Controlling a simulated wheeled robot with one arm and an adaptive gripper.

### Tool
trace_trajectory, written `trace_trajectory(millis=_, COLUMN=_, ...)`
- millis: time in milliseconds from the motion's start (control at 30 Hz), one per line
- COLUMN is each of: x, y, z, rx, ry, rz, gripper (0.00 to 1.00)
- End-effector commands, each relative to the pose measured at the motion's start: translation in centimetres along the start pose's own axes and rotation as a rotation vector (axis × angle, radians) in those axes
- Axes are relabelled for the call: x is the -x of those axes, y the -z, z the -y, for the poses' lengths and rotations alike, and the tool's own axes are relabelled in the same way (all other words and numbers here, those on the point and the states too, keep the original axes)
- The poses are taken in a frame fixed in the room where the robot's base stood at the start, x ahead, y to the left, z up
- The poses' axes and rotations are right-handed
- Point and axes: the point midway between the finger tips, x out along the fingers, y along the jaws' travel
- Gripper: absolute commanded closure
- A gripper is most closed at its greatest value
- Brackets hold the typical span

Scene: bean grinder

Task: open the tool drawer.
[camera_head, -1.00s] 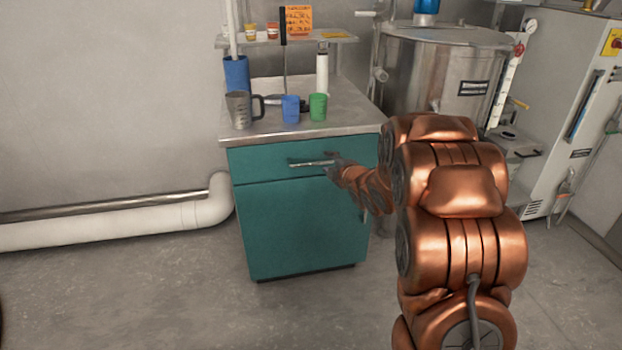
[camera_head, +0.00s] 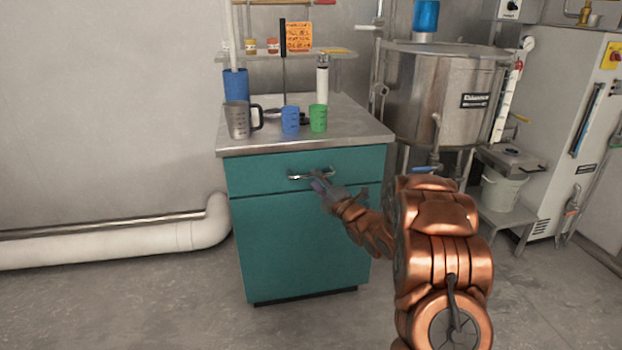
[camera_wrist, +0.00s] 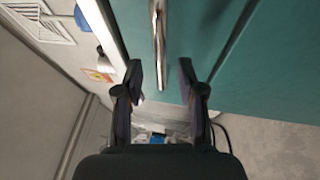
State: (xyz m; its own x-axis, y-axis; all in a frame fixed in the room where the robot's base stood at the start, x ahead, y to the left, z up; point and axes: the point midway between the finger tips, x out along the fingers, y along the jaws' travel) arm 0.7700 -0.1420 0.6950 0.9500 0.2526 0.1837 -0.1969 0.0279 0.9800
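The tool drawer (camera_head: 262,177) is the teal top front of a cabinet and looks shut, flush with the panel below. Its metal bar handle (camera_head: 311,174) runs across the upper middle. My gripper (camera_head: 319,184) is at the right half of the handle, slightly below it in the picture. In the wrist view the fingers (camera_wrist: 160,72) are spread apart, and the handle (camera_wrist: 159,45) lies between and ahead of their tips. I see no finger touching the bar. The teal front also fills the wrist view's top right (camera_wrist: 205,35).
On the steel worktop (camera_head: 355,127) stand a metal jug (camera_head: 238,120), a blue cup (camera_head: 290,121), a green cup (camera_head: 318,119) and a bottle. A white pipe (camera_head: 130,243) runs along the wall at left. A steel tank (camera_head: 445,95) stands at right. The floor before the cabinet is clear.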

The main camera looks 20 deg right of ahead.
Motion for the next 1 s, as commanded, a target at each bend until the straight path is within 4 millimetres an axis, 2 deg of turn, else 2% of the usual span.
trace_trajectory(millis=100, x=-1.5, y=0.1, z=0.2, rx=-0.001, ry=0.002, rz=0.000, gripper=0.61)
trace_trajectory(millis=300, x=-3.0, y=0.1, z=0.2, rx=-0.001, ry=0.001, rz=-0.001, gripper=0.61)
trace_trajectory(millis=700, x=-3.4, y=0.0, z=0.2, rx=-0.002, ry=0.004, rz=0.002, gripper=0.62)
trace_trajectory(millis=1000, x=-3.4, y=0.0, z=0.2, rx=-0.002, ry=0.004, rz=0.002, gripper=0.93)
